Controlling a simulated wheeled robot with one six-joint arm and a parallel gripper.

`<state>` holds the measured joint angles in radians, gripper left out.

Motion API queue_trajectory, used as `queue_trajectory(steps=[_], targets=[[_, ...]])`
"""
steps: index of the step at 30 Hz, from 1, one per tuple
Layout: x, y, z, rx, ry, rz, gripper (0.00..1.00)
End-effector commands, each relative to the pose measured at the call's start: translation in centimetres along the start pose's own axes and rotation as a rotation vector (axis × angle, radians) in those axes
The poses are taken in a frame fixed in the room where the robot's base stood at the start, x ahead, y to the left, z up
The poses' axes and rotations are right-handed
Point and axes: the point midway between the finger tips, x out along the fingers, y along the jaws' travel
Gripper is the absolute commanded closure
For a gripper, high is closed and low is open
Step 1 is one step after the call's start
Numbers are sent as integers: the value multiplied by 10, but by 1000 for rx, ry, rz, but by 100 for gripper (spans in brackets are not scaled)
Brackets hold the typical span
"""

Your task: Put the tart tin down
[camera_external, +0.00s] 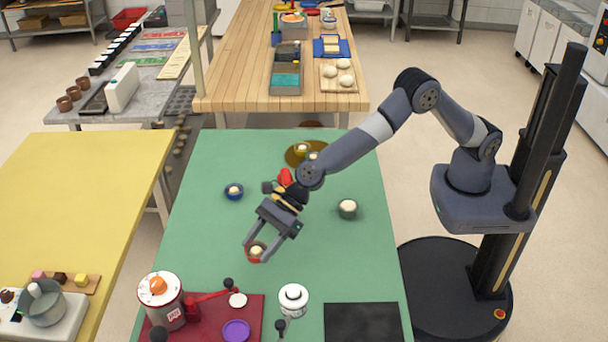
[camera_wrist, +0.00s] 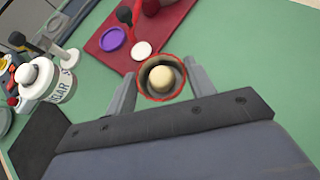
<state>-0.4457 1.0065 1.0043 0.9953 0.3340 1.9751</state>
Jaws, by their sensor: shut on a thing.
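The tart tin (camera_external: 257,252) is a small round tin with a red rim and a pale ball of dough inside. My gripper (camera_external: 256,254) is shut on it, one finger on each side, over the front middle of the green table (camera_external: 205,240). In the wrist view the tin (camera_wrist: 148,91) sits upright between the two fingertips of my gripper (camera_wrist: 161,77), with the dough still in it. Whether its base touches the table or hangs just above it, I cannot tell.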

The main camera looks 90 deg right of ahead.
Motion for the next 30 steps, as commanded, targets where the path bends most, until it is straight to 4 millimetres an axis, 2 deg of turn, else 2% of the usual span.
queue_trajectory(steps=[1,4,14,24,30], targets=[[-8,0,11,-1,-1,-1,71],[-15,0,21,-1,-1,0,71],[-23,0,34,-1,-1,0,71],[-55,0,81,-2,-3,-1,71],[-71,-36,59,11,2,-11,71]])
